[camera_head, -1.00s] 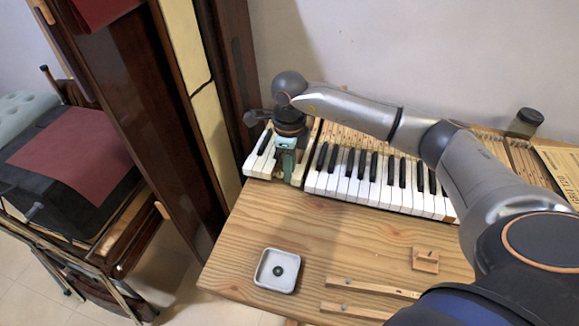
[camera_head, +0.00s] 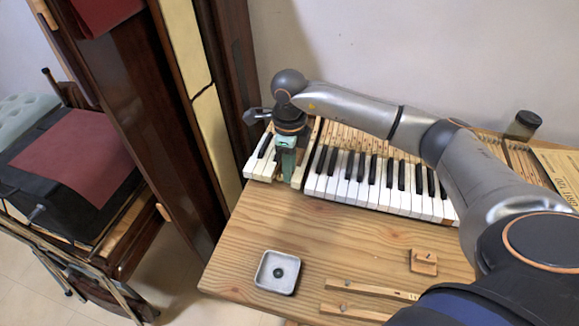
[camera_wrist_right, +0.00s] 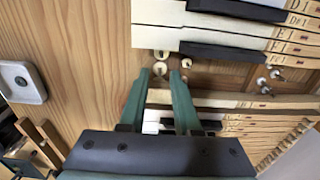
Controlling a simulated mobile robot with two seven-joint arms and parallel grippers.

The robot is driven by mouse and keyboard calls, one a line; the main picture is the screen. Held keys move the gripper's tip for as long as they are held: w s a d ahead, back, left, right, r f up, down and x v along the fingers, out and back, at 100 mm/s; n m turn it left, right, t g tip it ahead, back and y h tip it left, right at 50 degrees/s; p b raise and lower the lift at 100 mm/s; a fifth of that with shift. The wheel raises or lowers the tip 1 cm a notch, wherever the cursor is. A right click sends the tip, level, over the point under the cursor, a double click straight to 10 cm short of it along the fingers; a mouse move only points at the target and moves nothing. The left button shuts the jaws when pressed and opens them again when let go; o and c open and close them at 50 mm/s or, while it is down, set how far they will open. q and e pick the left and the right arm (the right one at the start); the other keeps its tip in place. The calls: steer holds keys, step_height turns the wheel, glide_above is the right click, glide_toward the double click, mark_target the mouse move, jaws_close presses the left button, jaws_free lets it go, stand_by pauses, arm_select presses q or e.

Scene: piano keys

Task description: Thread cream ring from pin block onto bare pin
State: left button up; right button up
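My right gripper (camera_head: 287,163) points down at the gap near the left end of the keyboard. In the right wrist view its two green fingers (camera_wrist_right: 161,76) stand apart, on either side of a small pale round disc (camera_wrist_right: 160,68) that looks like the cream ring. I cannot tell whether the disc touches a finger or sits around a pin. Small metal pins (camera_wrist_right: 186,63) show beside it on the wood. The small wooden pin block (camera_head: 424,262) lies on the table at the front right, with no ring clearly visible on it. My left gripper is not in view.
The piano keys (camera_head: 385,185) run right of the gripper, with a few separate keys (camera_head: 260,160) on its left. A white square dish (camera_head: 277,272) and wooden strips (camera_head: 370,290) lie at the front. Bare table (camera_head: 300,225) lies between.

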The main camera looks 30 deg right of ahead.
steer(key=shift+r, duration=0.5)
steer(key=o, duration=0.6)
steer(key=shift+c, duration=0.2)
steer(key=shift+r+p, duration=2.05)
steer(key=shift+r, duration=0.45)
steer(key=shift+f, duration=0.1)
